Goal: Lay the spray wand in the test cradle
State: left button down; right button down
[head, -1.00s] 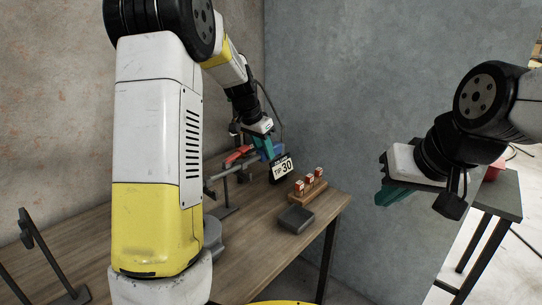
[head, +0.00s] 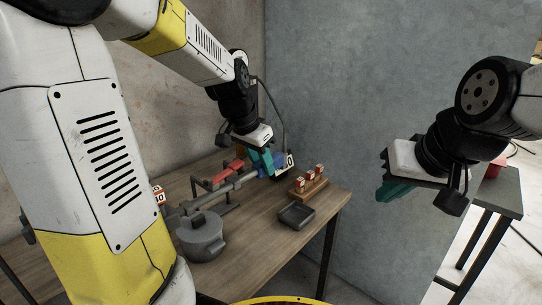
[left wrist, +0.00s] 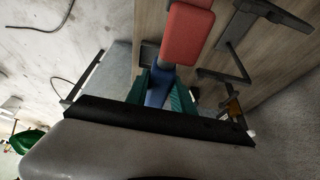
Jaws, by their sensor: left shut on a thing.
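My left gripper (head: 262,161) is shut on the spray wand, its teal fingers around a blue part of it. The left wrist view shows this blue grip (left wrist: 157,92) between the fingers, with a red part (left wrist: 187,33) just beyond. In the head view the wand's grey tube (head: 222,187) runs left and down from the gripper, above the table. A dark metal stand (head: 228,208), which looks like the test cradle, stands below and behind the tube; I cannot tell whether they touch. My right gripper (head: 394,192) hangs away at the right; its finger gap is not clear.
A grey lidded pot (head: 202,240) stands at the table's front. A dark tray (head: 296,216) and a wooden rack (head: 311,190) with red-and-white blocks are at the right end. A wall rises behind.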

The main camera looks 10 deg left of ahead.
pick_arm(q)
jog(key=shift+s+r, duration=0.3)
jog(key=shift+r, duration=2.25)
jog(key=shift+f, duration=0.1)
